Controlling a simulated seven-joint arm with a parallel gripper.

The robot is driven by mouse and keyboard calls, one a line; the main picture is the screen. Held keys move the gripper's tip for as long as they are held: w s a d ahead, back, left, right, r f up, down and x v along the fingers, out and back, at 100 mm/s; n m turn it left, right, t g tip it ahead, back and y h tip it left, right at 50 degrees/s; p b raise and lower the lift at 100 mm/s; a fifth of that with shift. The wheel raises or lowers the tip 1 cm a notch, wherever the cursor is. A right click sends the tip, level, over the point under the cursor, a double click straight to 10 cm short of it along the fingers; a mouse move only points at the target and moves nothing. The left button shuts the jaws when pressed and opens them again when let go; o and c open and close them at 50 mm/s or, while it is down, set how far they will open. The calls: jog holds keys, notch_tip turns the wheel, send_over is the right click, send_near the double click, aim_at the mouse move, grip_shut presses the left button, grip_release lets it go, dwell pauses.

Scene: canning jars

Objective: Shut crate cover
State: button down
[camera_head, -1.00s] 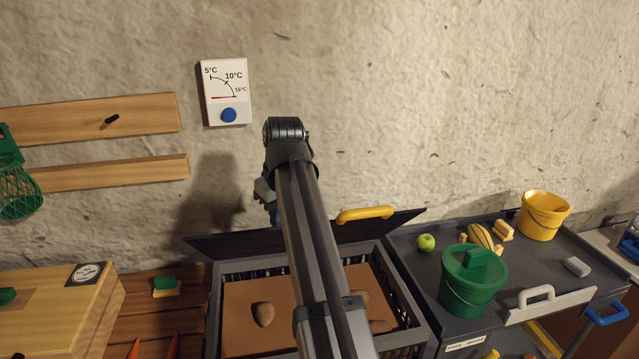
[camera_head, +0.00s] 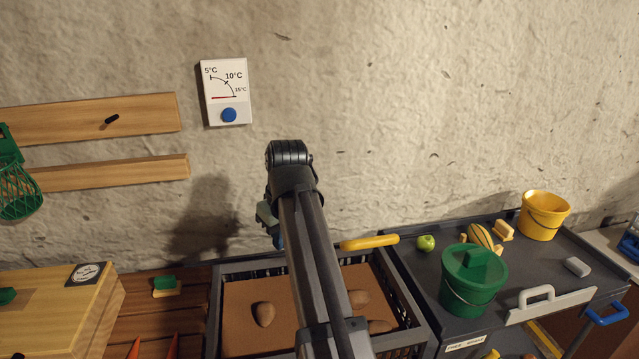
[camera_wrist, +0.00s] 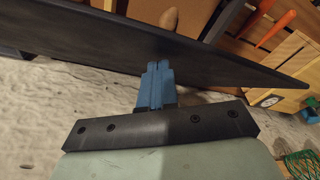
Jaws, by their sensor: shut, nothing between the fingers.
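The dark crate (camera_head: 401,300) stands open below my arm, and its brown contents show inside. Its cover is seen nearly edge-on at the crate's back edge in the head view, with the yellow handle (camera_head: 370,242) standing out. In the wrist view the cover is a dark panel (camera_wrist: 60,35) crossing the picture. My gripper (camera_wrist: 158,66) is shut and empty, its blue fingertips at the panel's face, seemingly touching it. In the head view my arm hides the fingertips and part of the crate.
A grey cart (camera_head: 410,262) stands right of the crate, carrying a green lidded bucket (camera_head: 474,280), a green apple (camera_head: 426,243) and a yellow bucket (camera_head: 544,215). A wooden box (camera_head: 60,310) is at the left. The rough wall is close behind.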

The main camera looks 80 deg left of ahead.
jog(key=shift+f, duration=0.1)
jog(key=d+f, duration=0.3)
jog(key=shift+d+f, duration=0.15)
jog(key=shift+f, duration=0.1)
dwell(0.8)
jog(key=d+f, duration=0.1)
jog(key=f, duration=0.2)
jog(key=d+f, duration=0.1)
jog(key=shift+d+f, duration=0.15)
jog(key=shift+d, duration=0.2)
dwell(0.5)
jog(key=shift+d+f, duration=0.1)
jog(key=f, duration=0.1)
jog(key=d+f, duration=0.1)
jog(key=f, duration=0.1)
jog(key=d+f, duration=0.1)
jog(key=shift+f, duration=0.15)
dwell(0.8)
